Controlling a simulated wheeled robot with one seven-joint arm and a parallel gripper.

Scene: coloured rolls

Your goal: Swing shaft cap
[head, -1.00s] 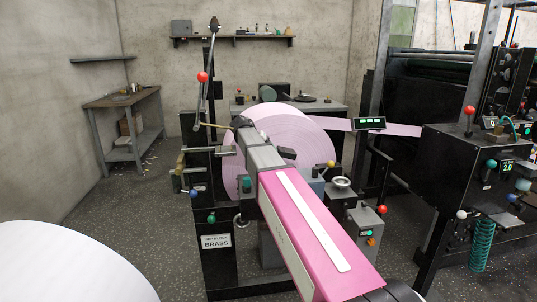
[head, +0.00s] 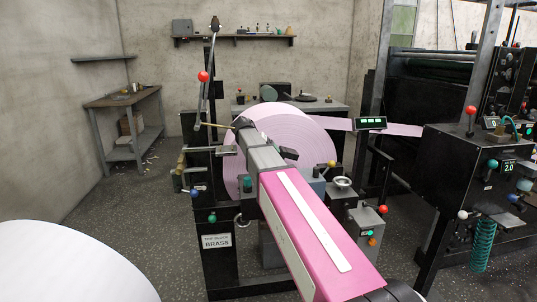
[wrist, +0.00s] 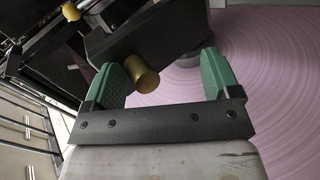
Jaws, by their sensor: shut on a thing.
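The shaft cap (wrist: 184,40) shows in the wrist view as a dark block with a brass knob (wrist: 145,80) at its near end. My gripper (wrist: 160,82) has its green fingers on either side of this piece and is shut on it. The large pink roll (wrist: 270,60) stands just beyond. In the head view my gripper (head: 243,124) is at the upper left of the pink roll (head: 290,122), at the top of the black stand (head: 218,262) labelled BRASS. My arm hides much of the cap and shaft there.
A tall lever with a red ball (head: 203,76) rises left of my gripper. A control box (head: 368,222) with a red button stands right of my arm. A black press (head: 455,160) fills the right side. A white rounded shape (head: 70,265) is at lower left. Floor at left is open.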

